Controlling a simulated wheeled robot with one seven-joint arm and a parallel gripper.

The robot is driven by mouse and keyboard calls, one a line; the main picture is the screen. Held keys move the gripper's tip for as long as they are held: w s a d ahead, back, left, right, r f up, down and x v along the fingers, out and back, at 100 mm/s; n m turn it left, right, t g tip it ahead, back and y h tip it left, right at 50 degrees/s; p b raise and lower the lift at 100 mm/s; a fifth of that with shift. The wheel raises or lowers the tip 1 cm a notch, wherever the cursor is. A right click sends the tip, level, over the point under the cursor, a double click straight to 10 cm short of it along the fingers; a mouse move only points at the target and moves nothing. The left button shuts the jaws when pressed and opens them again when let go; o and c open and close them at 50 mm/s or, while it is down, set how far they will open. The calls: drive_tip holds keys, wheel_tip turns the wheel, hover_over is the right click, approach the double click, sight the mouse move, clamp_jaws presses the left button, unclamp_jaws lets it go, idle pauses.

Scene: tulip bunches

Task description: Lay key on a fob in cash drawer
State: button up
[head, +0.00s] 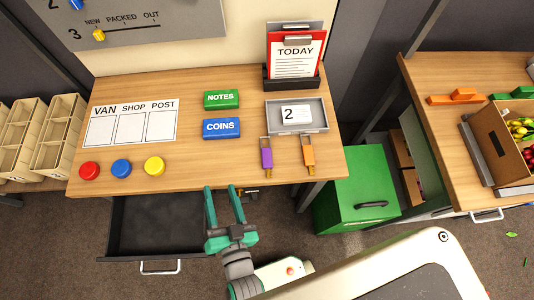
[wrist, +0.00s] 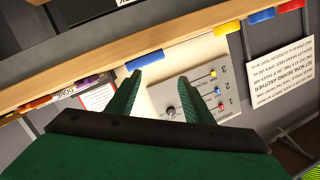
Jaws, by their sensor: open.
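Two keys on fobs lie near the front right of the wooden table: one with a purple fob (head: 266,157) and one with an orange fob (head: 308,154). Their metal ends show. A dark drawer (head: 150,228) stands pulled out under the table's front left, with a pale handle (head: 160,267); its visible floor looks empty. My gripper (head: 221,190) is open and empty, at the table's front edge, right of the drawer and left of the purple fob. In the wrist view its two green fingers (wrist: 166,78) are apart with nothing between them.
A grey tray (head: 322,126) holding a card marked 2 lies behind the fobs. NOTES (head: 221,99) and COINS (head: 221,128) blocks stand mid-table. Red (head: 90,171), blue (head: 121,167) and yellow (head: 154,166) discs line the front left. A green box (head: 357,190) stands right, below the table.

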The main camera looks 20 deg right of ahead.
drive_tip(key=w+a+r+n+g+y, duration=0.15)
drive_tip(key=w+a+r+y, duration=0.45)
drive_tip(key=w+r, duration=0.6)
drive_tip(key=w+a+r+n+g+y, duration=0.1)
drive_tip(key=w+a+r+n+y, duration=0.1)
drive_tip(key=w+a+r+y, duration=0.75)
drive_tip(key=g+h, duration=1.4)
drive_tip(key=h, duration=0.1)
hover_over(267, 157)
wheel_tip(267, 157, down, 12)
drive_tip(key=f, duration=0.4)
drive_tip(key=shift+w+d+f, duration=0.25)
drive_tip(key=shift+d+f, duration=0.05)
drive_tip(key=shift+f, duration=0.05)
drive_tip(key=shift+s+d+f+m, duration=0.15)
drive_tip(key=shift+f+m, duration=0.1)
drive_tip(key=shift+f, duration=0.35)
drive_tip(key=f, duration=0.2)
drive_tip(key=a+f, duration=0.1)
drive_tip(key=f, duration=0.1)
drive_tip(key=shift+f, duration=0.65)
